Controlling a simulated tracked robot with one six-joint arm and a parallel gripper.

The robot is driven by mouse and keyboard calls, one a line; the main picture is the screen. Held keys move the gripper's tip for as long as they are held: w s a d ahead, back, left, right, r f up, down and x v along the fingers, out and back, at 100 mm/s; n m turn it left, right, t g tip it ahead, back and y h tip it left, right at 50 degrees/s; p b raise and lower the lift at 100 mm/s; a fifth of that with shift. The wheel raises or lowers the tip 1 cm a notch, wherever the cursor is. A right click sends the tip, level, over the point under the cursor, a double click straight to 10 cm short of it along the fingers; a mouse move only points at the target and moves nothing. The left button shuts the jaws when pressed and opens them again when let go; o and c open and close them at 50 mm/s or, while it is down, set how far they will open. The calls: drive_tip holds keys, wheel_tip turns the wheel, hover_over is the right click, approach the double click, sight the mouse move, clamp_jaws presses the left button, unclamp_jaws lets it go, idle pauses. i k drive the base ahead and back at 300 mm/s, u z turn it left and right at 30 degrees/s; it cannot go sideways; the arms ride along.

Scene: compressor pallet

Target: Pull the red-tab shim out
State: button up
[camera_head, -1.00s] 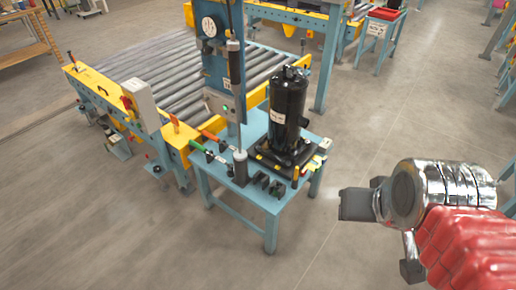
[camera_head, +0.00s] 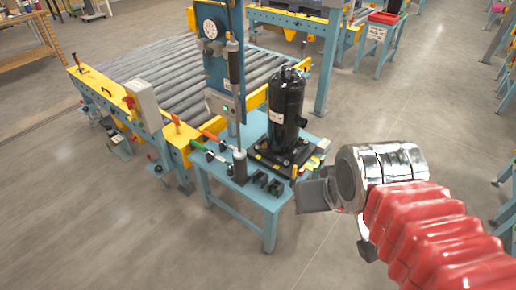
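A black cylindrical compressor (camera_head: 286,112) stands upright on a dark base on the blue work table (camera_head: 228,200). Small coloured tabs and blocks sit around the base. A small reddish tab (camera_head: 294,171) shows at its front right corner, but it is too small to tell if it is the red-tab shim. My gripper (camera_head: 313,196) is at the end of my silver wrist, at the table's right front corner in the picture. I cannot tell its distance from the table. Its far side is hidden, so its opening is unclear. I see nothing held in it.
A blue press column (camera_head: 219,65) with a gauge stands behind the table's left part. Black blocks (camera_head: 264,183) and coloured-handled tools lie on the table front and left. A roller conveyor (camera_head: 170,75) with yellow rails is behind.

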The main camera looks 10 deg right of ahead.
sight(300, 173)
drive_tip(key=z, duration=0.05)
drive_tip(key=i, duration=1)
drive_tip(key=u, duration=0.05)
